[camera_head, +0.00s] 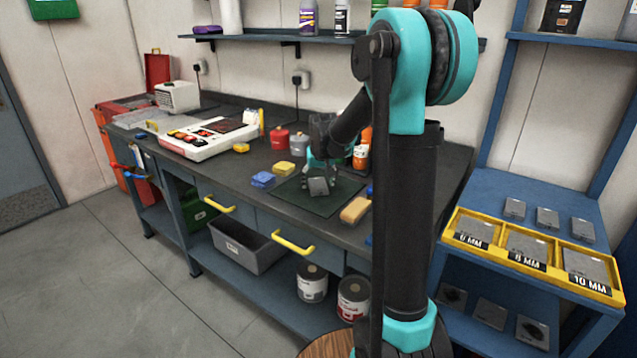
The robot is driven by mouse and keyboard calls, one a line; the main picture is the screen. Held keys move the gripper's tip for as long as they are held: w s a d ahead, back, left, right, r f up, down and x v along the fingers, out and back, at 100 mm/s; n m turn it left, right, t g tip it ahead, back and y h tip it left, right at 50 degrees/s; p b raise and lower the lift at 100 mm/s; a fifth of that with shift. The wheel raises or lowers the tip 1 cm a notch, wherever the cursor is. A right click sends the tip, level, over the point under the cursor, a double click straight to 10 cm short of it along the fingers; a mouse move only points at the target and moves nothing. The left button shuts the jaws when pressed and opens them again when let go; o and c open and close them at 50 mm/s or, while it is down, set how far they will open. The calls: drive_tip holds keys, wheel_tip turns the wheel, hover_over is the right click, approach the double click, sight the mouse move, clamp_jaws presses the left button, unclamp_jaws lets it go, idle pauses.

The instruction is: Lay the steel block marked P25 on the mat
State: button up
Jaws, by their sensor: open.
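The dark green mat (316,205) lies on the workbench in front of my arm. A grey steel block (319,187) shows over the mat, just below my gripper; its marking is too small to read, and I cannot tell whether it lies flat or is tilted. My gripper (314,168) is open, with its fingers close above the block. I cannot tell whether they touch it, and my arm hides part of the area behind.
Blue and yellow sponges (263,180), a tan block (355,210), a red canister (280,139) and an orange bottle (361,157) stand around the mat. A white machine (205,137) is at left. At right, a yellow tray (480,243) marked in MM holds grey plates on a blue rack.

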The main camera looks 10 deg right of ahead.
drive_tip(key=v, duration=1.2)
